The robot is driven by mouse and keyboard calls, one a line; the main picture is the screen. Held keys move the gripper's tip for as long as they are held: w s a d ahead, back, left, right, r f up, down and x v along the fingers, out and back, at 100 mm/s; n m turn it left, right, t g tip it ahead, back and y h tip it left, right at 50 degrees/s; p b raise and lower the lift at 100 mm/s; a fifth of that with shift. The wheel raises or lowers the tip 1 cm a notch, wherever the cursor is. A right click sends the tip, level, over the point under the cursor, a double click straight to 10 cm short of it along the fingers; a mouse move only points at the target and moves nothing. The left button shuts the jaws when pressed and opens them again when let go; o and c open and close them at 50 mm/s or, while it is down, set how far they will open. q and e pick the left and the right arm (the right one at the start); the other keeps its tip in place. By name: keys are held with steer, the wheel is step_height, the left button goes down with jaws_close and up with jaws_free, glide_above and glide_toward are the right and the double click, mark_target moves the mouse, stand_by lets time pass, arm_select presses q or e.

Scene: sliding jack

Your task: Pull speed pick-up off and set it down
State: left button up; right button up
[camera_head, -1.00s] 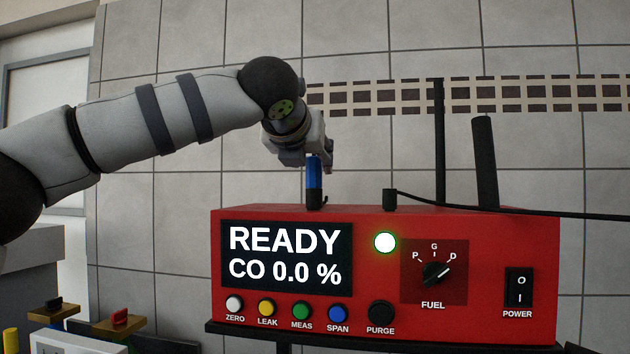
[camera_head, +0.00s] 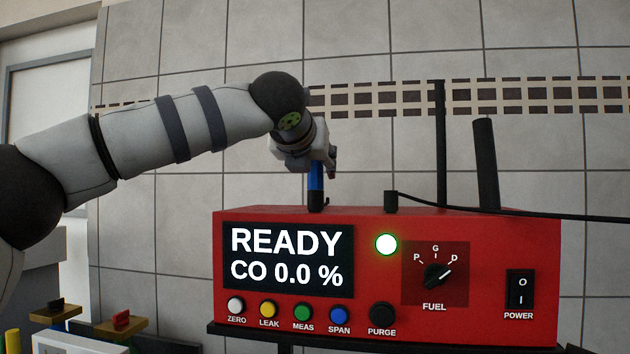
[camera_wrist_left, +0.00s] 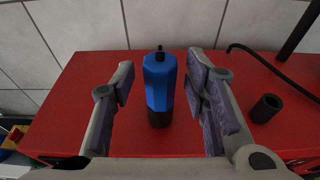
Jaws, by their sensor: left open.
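The speed pick-up appears to be the blue piece (camera_head: 315,180) with a black base, standing upright on top of the red analyser box (camera_head: 385,300). In the left wrist view the blue piece (camera_wrist_left: 159,82) stands between the two padded fingers. My left gripper (camera_head: 318,160) is open around it, with a visible gap on each side, the smaller one on the right. In the head view the gripper hides the top of the blue piece. My right gripper is not in view.
A short black socket (camera_head: 391,201) stands to the right on the box, with a black cable (camera_head: 480,209) behind it. Two tall black posts (camera_head: 440,140) rise farther right. Small knobbed items (camera_head: 121,322) stand at lower left. The box's top between the blue piece and socket is clear.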

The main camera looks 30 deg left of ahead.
mark_target(314, 190)
arm_select(q)
steer(key=shift+w+f, duration=0.1)
jaws_close()
steer(key=shift+r, duration=0.65)
steer(key=shift+r, duration=2.35)
